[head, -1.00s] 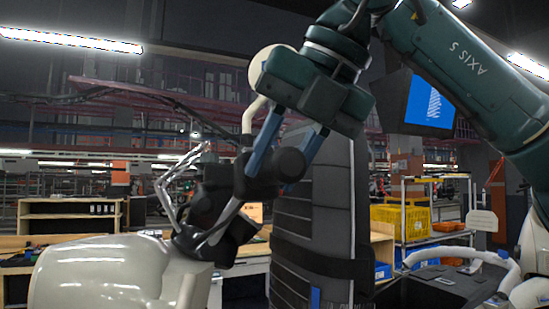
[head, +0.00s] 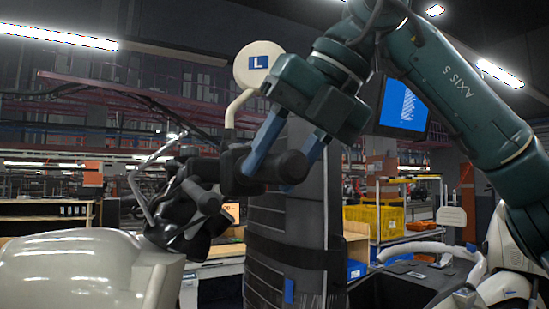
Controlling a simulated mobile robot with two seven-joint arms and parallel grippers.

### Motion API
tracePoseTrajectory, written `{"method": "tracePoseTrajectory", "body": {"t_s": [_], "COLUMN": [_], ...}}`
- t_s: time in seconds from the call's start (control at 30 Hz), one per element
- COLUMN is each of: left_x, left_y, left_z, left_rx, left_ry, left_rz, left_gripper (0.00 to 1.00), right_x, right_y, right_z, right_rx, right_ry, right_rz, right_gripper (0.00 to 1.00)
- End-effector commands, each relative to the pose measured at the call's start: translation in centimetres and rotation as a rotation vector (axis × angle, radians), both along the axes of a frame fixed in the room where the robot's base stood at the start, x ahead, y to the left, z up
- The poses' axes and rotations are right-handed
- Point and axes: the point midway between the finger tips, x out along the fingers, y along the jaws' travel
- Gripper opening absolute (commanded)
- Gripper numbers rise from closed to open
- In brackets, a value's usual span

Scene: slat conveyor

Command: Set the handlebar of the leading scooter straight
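The cream scooter (head: 70,270) stands at the lower left. Its black handlebar (head: 205,198) looks angled, with one grip end (head: 292,167) pointing toward me and to the right. A round cream mirror (head: 258,65) marked L rises on a stem from the bar. My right gripper (head: 274,168) reaches down from above; its two blue fingers straddle the bar near that grip end and appear closed on it. The far finger is partly hidden by the grip. The front wheel is not visible. My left gripper is not in view.
A tall dark padded panel (head: 290,235) stands right behind the handlebar. Another white scooter part (head: 450,250) is at the lower right. Behind are a yellow crate (head: 375,220) on a rack, wooden shelves (head: 45,215) and a blue screen (head: 403,105).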

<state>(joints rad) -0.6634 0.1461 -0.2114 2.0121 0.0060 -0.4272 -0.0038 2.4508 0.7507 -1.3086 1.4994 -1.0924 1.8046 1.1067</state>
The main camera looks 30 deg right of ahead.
Motion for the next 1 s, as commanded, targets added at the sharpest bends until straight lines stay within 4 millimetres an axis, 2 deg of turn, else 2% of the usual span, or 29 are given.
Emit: {"method": "tracePoseTrajectory", "body": {"t_s": [0.03, 0.2, 0.43, 0.57, 0.73, 1.0], "left_x": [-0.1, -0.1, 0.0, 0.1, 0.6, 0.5], "left_y": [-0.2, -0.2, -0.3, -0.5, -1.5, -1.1], "left_z": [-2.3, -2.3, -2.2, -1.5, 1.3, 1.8], "left_rx": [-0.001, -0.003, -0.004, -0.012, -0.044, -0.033], "left_ry": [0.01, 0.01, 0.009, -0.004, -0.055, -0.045], "left_rz": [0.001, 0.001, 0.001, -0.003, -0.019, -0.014], "left_gripper": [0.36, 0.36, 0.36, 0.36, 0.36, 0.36], "right_x": [0.0, 0.0, 0.0, 0.0, 0.0, -3.3], "right_y": [0.0, 0.1, 0.1, 0.1, 0.1, -2.1], "right_z": [-0.4, -0.4, -0.3, -0.3, -0.3, 5.7], "right_rx": [0.001, 0.004, 0.004, 0.005, 0.005, 0.007], "right_ry": [0.0, -0.003, -0.004, -0.004, -0.004, -0.007], "right_rz": [0.0, 0.001, 0.002, 0.002, 0.002, 0.002], "right_gripper": [0.4, 0.54, 0.54, 0.54, 0.54, 0.54]}}
